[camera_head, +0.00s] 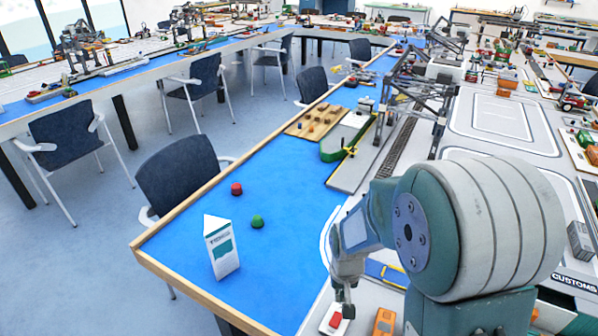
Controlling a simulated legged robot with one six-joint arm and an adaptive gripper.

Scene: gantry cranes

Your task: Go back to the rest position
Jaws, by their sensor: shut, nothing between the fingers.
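My arm fills the lower right of the view, with its large rounded joint in front. My gripper (347,302) hangs at its end, pointing down over the table's near part. It looks narrow and shut, with nothing visible in it. A small red and white object (334,320) lies just below and to the left of the fingertips. I cannot tell how high above it the gripper is. My arm hides part of the table behind it.
The blue table area (290,215) holds a white carton (221,247), a red ball (236,189) and a green ball (257,221). A model gantry crane (420,85) stands farther back. Chairs (185,172) line the left side.

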